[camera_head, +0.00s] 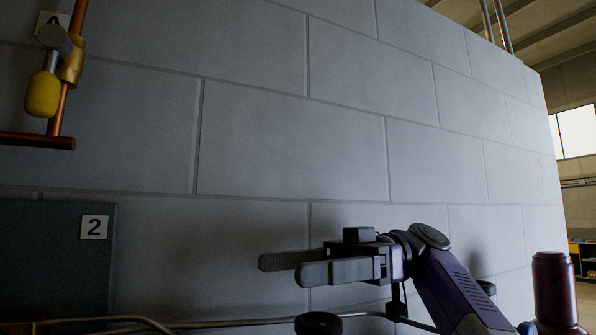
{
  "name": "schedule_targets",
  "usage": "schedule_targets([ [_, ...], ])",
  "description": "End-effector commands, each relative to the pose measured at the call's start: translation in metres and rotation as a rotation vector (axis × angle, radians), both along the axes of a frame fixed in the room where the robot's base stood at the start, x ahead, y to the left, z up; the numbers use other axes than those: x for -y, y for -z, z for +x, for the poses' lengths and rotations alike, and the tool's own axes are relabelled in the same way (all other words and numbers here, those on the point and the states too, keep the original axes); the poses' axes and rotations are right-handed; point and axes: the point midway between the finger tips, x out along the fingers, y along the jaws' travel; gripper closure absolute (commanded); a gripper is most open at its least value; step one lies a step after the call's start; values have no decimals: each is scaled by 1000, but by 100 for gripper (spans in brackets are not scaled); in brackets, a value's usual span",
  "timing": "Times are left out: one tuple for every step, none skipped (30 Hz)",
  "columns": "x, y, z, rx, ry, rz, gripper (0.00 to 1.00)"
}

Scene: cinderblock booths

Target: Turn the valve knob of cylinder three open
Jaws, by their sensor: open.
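My gripper (284,268) is in front of the block wall, with its fingers pointing left. The fingers are apart and nothing shows between them. A dark round knob (318,323) shows at the bottom edge, below the fingers and apart from them in the picture. What it sits on is cut off by the frame, and no number shows on it. No label with a three is in view, so I cannot tell whether this knob belongs to cylinder three.
A yellow valve handle (42,94) hangs on a copper pipe (57,110) at upper left. A metal pipe (230,324) runs along the bottom. A dark red cylindrical object (554,285) stands at right.

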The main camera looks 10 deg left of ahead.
Motion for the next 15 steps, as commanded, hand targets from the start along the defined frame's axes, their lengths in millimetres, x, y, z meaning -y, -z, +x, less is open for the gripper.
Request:
schedule_targets([
  [0,-14,0,2,1,-1,25],
  [0,-22,-1,3,1,-2,25],
  [0,-33,0,3,1,-2,25],
  [0,-40,0,3,1,-2,25],
  [0,-46,0,1,2,-2,25],
  [0,-57,0,1,1,-3,25],
  [0,-63,0,0,1,-1,25],
  [0,-70,0,0,1,-2,25],
  [0,-78,0,1,1,-2,25],
  [0,-82,0,0,1,-1,25],
  [0,-86,0,0,1,-1,25],
  [0,-92,0,0,0,-2,25],
  [0,-97,0,0,0,-1,25],
  [0,-101,0,1,0,-1,25],
  [0,-106,0,1,1,-1,25],
])
